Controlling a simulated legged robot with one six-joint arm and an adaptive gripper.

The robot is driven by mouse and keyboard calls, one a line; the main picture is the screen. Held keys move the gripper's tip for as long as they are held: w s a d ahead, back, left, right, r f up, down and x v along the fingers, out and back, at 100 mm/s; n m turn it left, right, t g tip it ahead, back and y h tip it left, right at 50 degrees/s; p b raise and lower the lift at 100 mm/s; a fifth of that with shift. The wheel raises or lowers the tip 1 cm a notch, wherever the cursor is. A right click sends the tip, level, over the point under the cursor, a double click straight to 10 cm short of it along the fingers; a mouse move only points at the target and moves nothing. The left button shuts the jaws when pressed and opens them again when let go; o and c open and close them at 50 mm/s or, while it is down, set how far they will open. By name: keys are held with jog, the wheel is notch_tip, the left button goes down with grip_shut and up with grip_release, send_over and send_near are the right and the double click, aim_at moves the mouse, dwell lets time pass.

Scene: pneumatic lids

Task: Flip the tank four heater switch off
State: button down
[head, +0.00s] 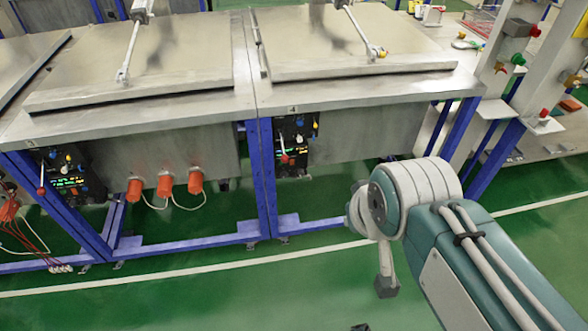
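Tank four (370,128) is a grey metal tank with a "4" marked on its front edge. Its dark control panel (298,146) hangs on the front below that mark, beside a blue leg. The panel carries small lit displays, yellow and blue knobs, and a small red-tipped lever (284,158). The heater switch is too small to tell apart from the other controls, and its position cannot be read. My arm reaches in from the lower right, with its bent joint right of the panel and apart from it. My gripper cannot be made out in the head view.
A tank marked 3 (60,135) stands to the left with a similar panel (68,174) and several orange plugs (165,185). Metal lids (345,40) lie on the tanks. A blue frame (262,180) supports them.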

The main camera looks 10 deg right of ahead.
jog(key=w+f+n+t, duration=0.1)
jog(key=w+n+t, duration=0.3)
jog(key=w, duration=1.8)
jog(key=w+f+n+t, duration=0.25)
jog(key=w+f, duration=0.25)
jog(key=w, duration=0.4)
jog(key=w+f+n+t, duration=0.1)
jog(key=w+f+n, duration=0.2)
jog(key=w+f, duration=0.45)
jog(key=w+f+n+t, duration=0.3)
jog(key=w+f+n, duration=0.35)
jog(key=f, duration=0.95)
jog(key=s+f+n+t, duration=0.2)
jog(key=s+f+t, duration=0.1)
jog(key=f, duration=1.2)
jog(key=shift+s+d+f, duration=0.15)
jog(key=shift+s+f, duration=0.15)
jog(key=shift+s, duration=0.4)
